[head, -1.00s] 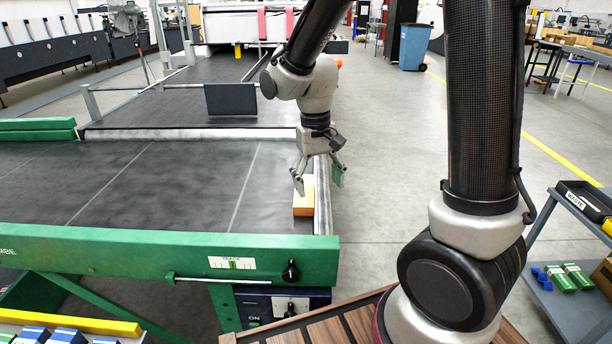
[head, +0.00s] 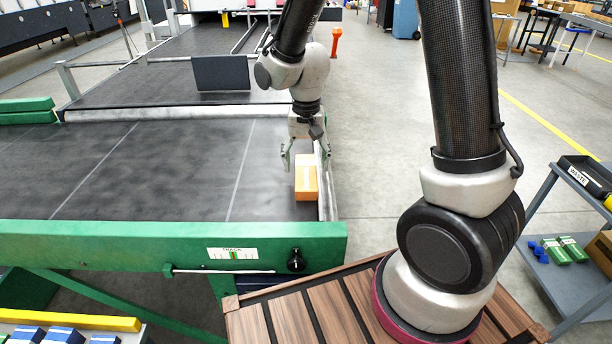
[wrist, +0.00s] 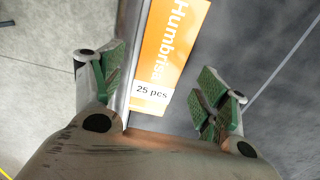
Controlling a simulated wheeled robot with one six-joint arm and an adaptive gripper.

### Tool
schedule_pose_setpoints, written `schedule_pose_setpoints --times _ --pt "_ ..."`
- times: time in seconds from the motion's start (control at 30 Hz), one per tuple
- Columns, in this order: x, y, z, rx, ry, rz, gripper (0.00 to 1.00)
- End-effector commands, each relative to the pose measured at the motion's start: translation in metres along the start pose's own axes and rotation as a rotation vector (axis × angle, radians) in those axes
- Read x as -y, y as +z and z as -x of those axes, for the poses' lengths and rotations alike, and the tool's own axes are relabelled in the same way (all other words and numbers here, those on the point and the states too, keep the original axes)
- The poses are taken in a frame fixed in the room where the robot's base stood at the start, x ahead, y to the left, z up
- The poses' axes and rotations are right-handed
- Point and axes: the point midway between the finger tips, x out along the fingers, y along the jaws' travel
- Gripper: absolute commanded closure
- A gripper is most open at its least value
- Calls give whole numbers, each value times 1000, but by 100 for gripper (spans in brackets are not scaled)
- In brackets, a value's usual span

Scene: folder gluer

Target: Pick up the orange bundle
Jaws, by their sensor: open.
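The orange bundle (head: 306,180) lies on the dark belt close to its right edge, behind the green front beam. In the wrist view the orange bundle (wrist: 168,50) shows orange print and a white "25 pcs" label, between the two fingers but toward the far side. My gripper (head: 306,160) is open and empty, pointing down over the far part of the bundle. In the wrist view my gripper (wrist: 165,95) has its green-padded fingers spread wide on both sides of the bundle. I cannot tell how high above it the fingertips are.
The metal side rail (head: 327,185) runs right beside the bundle. The green front beam (head: 150,243) stands in front of it. A dark upright plate (head: 221,73) stands farther back. The belt left of the bundle is clear. A grey cart (head: 570,255) is at the right.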

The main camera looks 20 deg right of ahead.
Motion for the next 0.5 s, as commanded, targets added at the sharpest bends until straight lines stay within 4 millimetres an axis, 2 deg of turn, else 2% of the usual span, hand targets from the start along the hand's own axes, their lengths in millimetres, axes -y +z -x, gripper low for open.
schedule_pose_setpoints --times 0.1,0.2,0.43,0.5 --pt "0 1 -19 3 3 0 26" --pt "0 1 -26 1 1 0 26" --pt "0 1 -28 0 0 1 26" --pt "0 1 -27 0 0 1 39"
